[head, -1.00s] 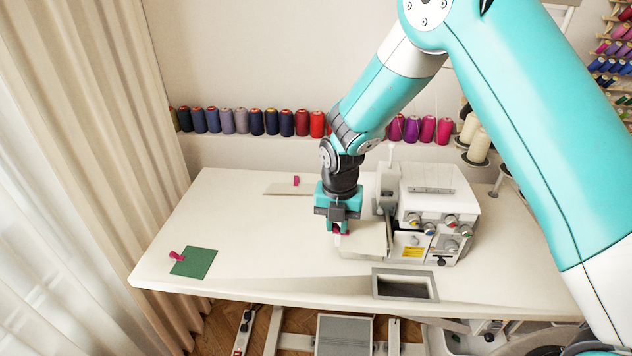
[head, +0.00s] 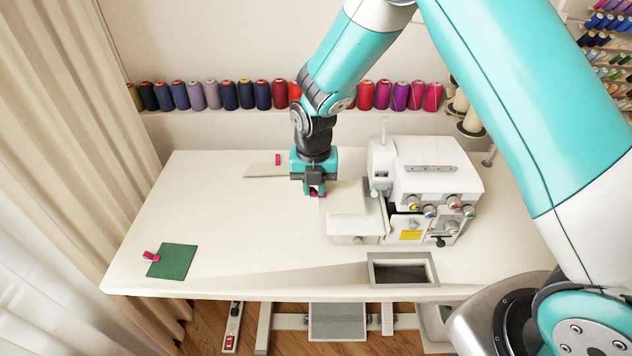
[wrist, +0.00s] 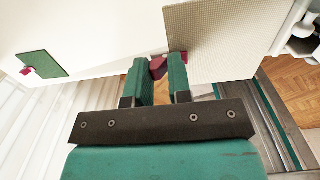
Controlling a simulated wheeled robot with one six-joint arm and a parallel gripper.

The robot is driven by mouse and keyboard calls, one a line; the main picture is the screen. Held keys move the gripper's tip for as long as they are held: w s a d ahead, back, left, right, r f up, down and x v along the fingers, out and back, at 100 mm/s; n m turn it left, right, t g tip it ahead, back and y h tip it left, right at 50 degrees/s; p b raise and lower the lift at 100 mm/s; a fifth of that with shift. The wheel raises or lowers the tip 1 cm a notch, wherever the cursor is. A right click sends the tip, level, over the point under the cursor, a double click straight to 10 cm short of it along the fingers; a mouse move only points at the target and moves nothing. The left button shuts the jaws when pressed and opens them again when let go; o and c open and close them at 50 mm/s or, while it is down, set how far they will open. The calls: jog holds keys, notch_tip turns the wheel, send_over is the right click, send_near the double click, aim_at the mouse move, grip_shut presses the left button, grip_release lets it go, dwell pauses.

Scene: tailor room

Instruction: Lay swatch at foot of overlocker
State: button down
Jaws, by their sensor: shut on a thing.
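My gripper (head: 315,192) is shut on a magenta clip (wrist: 158,67) that is fixed to a beige textured swatch (wrist: 222,38). In the head view this swatch (head: 342,194) is a pale patch to the right of my fingers, hard to tell from the white table. The white overlocker (head: 428,180) stands to the right of my gripper, with its flat bed (head: 352,226) facing left. The held swatch appears close to the back left of the bed; I cannot tell whether it touches the bed or table.
A green swatch (head: 173,262) with a pink clip lies at the table's front left. Another pale swatch (head: 262,171) with a pink clip (head: 278,159) lies behind left of my gripper. A grey-rimmed opening (head: 403,270) is at the front edge. Thread spools line the back.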

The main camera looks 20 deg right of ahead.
aim_at(334, 195)
jog(key=shift+f+b, duration=1.6)
jog(key=shift+f, duration=0.8)
jog(key=shift+s+d, duration=0.25)
jog(key=shift+d, duration=0.45)
jog(key=shift+s+d, duration=0.25)
jog(key=shift+d, duration=0.5)
jog(key=shift+s+d, duration=0.25)
jog(key=shift+d, duration=0.45)
jog(key=shift+f, duration=0.1)
jog(key=c, duration=1)
grip_release()
jog(key=shift+o, duration=0.2)
